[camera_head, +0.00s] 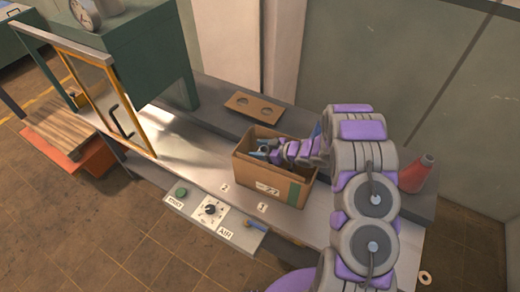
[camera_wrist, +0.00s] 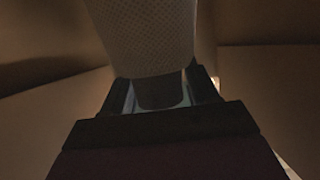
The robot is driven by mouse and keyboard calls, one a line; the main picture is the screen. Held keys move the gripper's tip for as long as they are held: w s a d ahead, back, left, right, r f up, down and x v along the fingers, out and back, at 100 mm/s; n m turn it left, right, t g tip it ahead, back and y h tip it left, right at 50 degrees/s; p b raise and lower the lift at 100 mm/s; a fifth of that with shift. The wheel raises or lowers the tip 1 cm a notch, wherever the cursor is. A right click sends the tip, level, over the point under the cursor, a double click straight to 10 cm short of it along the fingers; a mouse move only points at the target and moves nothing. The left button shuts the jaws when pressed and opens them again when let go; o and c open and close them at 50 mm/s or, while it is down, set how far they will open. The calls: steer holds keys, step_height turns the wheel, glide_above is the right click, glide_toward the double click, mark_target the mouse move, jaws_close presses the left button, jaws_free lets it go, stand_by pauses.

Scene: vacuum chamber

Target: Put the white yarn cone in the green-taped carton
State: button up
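The cardboard carton (camera_head: 245,180) stands open on the bench, with a green tape strip (camera_head: 294,193) on its front right corner. My gripper (camera_head: 268,153) reaches down inside it, and the carton walls partly hide it. In the wrist view, a pale, mesh-textured yarn cone (camera_wrist: 150,35) lies beyond my gripper (camera_wrist: 160,95), looking grey in the shade. Its narrow dark end is between the two fingers, which appear to touch it on both sides. Brown carton walls surround it. I cannot tell whether the cone touches the carton floor.
A brown board with two holes (camera_head: 254,107) lies behind the carton. A control panel (camera_head: 212,211) runs along the front edge. A yellow-framed glass door (camera_head: 110,95) stands at the left. Bench left of the carton is clear.

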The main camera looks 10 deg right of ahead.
steer(key=shift+o, duration=1.2)
steer(key=shift+a, duration=0.25)
steer(key=p+v, duration=0.1)
steer(key=v, duration=0.5)
steer(key=shift+d+r, duration=0.15)
steer(key=shift+d, duration=0.1)
steer(key=shift+s+d+r, duration=0.2)
steer(key=shift+s+d, duration=0.15)
steer(key=shift+d, duration=0.15)
